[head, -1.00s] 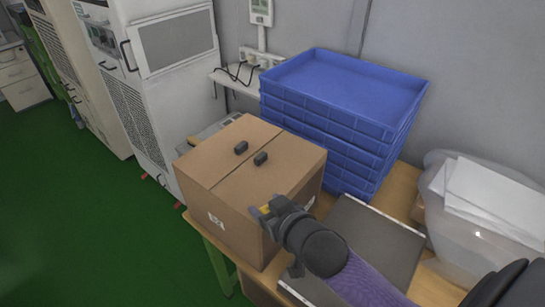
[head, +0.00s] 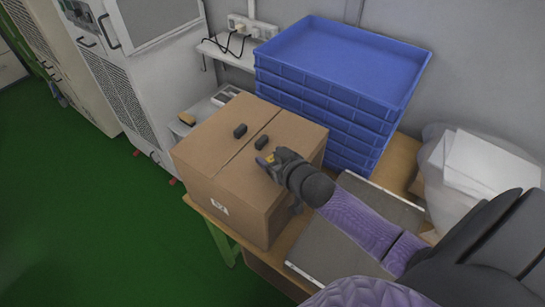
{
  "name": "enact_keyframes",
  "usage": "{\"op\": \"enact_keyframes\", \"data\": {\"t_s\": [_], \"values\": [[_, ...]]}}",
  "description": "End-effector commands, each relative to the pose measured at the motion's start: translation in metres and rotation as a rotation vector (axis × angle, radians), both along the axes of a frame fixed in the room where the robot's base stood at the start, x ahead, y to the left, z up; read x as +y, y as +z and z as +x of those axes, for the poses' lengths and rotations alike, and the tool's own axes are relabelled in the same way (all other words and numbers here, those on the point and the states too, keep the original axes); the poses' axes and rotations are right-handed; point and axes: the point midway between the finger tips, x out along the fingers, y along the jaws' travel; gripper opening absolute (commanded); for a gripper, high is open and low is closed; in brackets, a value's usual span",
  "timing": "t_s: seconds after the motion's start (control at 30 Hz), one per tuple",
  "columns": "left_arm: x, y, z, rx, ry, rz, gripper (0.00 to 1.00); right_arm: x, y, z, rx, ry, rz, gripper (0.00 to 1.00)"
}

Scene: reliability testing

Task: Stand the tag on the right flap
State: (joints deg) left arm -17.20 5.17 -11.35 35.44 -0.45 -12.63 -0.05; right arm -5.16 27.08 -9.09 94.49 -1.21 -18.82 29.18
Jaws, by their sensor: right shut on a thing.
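The closed brown cardboard box (head: 222,178) stands on the table, with a seam between its left flap (head: 214,123) and right flap (head: 290,135). My right gripper (head: 266,162) is over the front part of the right flap, its jaws shut on a small yellow piece (head: 270,158), which seems to be the tag. The fingers hide most of it, and I cannot tell whether it touches the cardboard. A small dark block (head: 240,131) sits on the left flap, and another dark block (head: 262,143) sits on the right flap near the gripper. My left gripper is out of view.
A stack of blue trays (head: 340,60) stands right behind the box. A flat grey panel (head: 350,245) lies to the box's right, under my right arm. White cabinets (head: 140,90) stand at left.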

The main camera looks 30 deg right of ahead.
Motion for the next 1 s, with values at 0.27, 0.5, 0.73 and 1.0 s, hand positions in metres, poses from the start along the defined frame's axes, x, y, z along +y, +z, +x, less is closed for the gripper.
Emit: {"op": "enact_keyframes", "data": {"t_s": [0.27,0.5,0.73,1.0], "values": [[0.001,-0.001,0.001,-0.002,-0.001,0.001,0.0,0.0,-0.002,0.0,0.001,0.0,0.0,0.94],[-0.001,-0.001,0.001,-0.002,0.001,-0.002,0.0,0.0,-0.001,0.0,0.001,0.0,-0.001,1.0],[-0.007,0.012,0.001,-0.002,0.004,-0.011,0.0,0.0,0.014,-0.029,0.003,0.001,-0.001,1.0],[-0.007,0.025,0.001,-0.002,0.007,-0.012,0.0,-0.001,0.039,-0.091,0.004,0.0,0.001,1.0]]}}
